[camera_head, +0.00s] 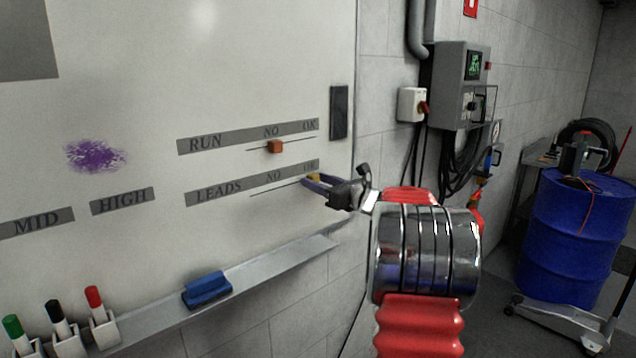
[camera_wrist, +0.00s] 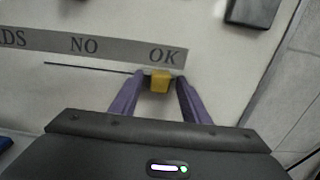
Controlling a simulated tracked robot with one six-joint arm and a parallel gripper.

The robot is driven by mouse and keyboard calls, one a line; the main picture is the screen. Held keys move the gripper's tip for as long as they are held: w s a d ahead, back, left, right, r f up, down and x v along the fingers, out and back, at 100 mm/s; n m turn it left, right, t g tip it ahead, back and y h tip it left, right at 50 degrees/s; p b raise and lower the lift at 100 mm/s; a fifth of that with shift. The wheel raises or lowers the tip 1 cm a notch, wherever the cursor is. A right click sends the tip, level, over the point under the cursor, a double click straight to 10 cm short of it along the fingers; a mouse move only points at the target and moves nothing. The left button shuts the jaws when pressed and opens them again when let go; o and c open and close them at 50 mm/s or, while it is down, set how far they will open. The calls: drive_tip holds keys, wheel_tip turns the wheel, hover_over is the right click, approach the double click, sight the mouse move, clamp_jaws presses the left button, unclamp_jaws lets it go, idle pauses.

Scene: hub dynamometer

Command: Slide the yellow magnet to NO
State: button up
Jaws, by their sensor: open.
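The yellow magnet (camera_wrist: 159,82) sits on the whiteboard at the right end of the LEADS line, under OK. It also shows in the head view (camera_head: 314,178), partly covered by my gripper. My gripper (camera_wrist: 162,77) is open, with its two purple fingers on either side of the magnet; I cannot tell if they touch it. In the head view my gripper (camera_head: 310,181) reaches the board from the right. The NO label (camera_wrist: 84,45) stands to the left of the magnet on the grey LEADS strip, above the thin dark line (camera_wrist: 92,67).
An orange magnet (camera_head: 275,147) sits under NO on the RUN line above. A dark block (camera_head: 339,112) is on the board's right edge. A blue eraser (camera_head: 207,289) lies on the ledge below. The LEADS line left of the yellow magnet is clear.

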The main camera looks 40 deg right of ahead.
drive_tip(key=shift+c, duration=0.5)
clamp_jaws()
